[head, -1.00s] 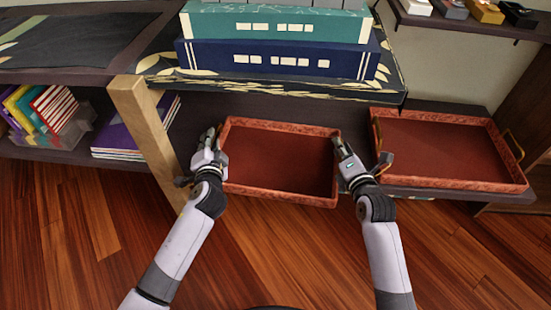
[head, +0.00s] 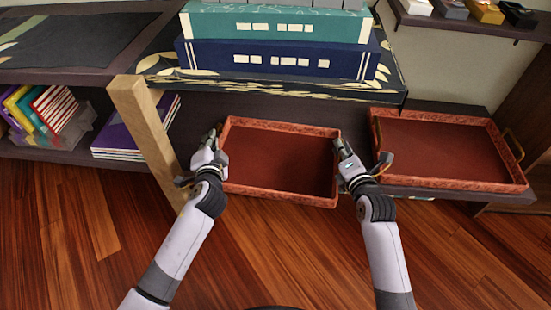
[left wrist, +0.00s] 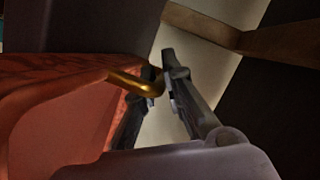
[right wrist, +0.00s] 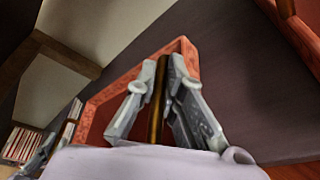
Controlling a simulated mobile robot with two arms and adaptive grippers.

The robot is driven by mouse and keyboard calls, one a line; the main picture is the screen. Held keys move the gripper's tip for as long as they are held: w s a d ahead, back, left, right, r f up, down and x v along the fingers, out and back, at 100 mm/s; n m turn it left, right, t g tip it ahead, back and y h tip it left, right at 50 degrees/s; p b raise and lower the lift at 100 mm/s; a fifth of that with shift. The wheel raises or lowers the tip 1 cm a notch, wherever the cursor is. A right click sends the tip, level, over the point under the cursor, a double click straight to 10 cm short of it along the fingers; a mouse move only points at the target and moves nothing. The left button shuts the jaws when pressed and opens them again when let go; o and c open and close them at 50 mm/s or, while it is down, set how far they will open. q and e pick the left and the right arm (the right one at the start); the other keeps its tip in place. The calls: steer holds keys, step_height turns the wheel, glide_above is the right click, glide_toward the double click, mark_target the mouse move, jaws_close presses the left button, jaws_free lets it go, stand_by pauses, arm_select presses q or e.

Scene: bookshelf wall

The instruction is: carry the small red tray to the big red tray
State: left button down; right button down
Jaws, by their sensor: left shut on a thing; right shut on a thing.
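The small red tray (head: 280,160) is empty, with a carved rim, and sits between my two grippers at the middle of the head view. My left gripper (head: 212,140) is shut on its left handle; the gold handle (left wrist: 135,84) shows between the fingers in the left wrist view. My right gripper (head: 343,146) is shut on its right handle; the brass bar (right wrist: 156,110) shows between the fingers in the right wrist view. The big red tray (head: 445,148) is empty, with gold handles at its ends, and rests on the dark shelf to the right. I cannot tell whether the small tray touches the shelf.
A wooden post (head: 145,130) stands close to my left gripper. Large blue (head: 280,60) and teal (head: 275,24) books lie on the upper shelf behind the small tray. A bin of books (head: 50,115) and a purple book stack (head: 135,130) are at left. Wooden floor lies in front.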

arm_select(q)
steer(key=shift+r, duration=0.1)
arm_select(e)
steer(key=shift+r, duration=0.15)
stand_by(0.4)
